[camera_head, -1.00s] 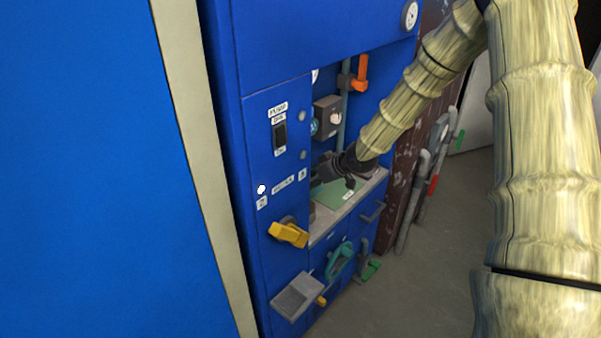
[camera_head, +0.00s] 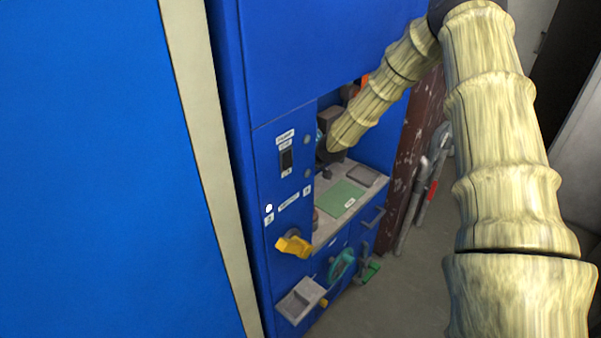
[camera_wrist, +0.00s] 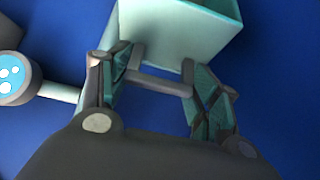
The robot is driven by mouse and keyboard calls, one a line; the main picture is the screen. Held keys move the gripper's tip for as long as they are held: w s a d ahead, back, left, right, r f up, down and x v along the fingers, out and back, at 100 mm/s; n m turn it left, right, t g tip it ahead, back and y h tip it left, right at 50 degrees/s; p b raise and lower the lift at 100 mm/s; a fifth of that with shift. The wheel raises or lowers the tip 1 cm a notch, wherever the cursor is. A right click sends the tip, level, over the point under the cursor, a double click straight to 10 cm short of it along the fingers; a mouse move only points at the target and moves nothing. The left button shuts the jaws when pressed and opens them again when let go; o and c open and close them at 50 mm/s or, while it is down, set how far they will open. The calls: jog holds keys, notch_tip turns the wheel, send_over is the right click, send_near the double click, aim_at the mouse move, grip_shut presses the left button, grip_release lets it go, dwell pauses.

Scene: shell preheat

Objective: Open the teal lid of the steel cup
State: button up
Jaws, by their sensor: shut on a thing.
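I cannot make out a steel cup with a teal lid for certain in either view. In the wrist view a pale teal box-like thing (camera_wrist: 175,25) with a darker teal inner side stands just beyond my fingertips. My gripper (camera_wrist: 157,68) has its teal-padded fingers on either side of a grey bar (camera_wrist: 160,84) in front of that thing, and is shut on it. Whether the bar joins the teal thing is unclear. In the head view my gripper is hidden behind my forearm, inside the recess of the blue cabinet (camera_head: 280,60).
A round grey fitting with a blue, white-dotted face (camera_wrist: 12,72) is close left. The recess shelf holds a green mat (camera_head: 340,198). Below are a yellow handle (camera_head: 294,245), a teal wheel (camera_head: 341,265) and a grey tray (camera_head: 300,300). Pipes (camera_head: 424,190) stand right.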

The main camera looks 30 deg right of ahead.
jog(key=shift+w+a, duration=0.25)
jog(key=shift+w, duration=0.5)
jog(key=shift+w+a, duration=0.2)
jog(key=shift+w, duration=0.55)
jog(key=shift+r, duration=0.1)
jog(key=o, duration=1.5)
jog(key=shift+c, duration=0.2)
jog(key=shift+s, duration=0.1)
jog(key=v, duration=1.1)
jog(key=shift+s+d+r, duration=0.15)
jog(key=shift+s+d, duration=0.05)
jog(key=shift+s, duration=0.15)
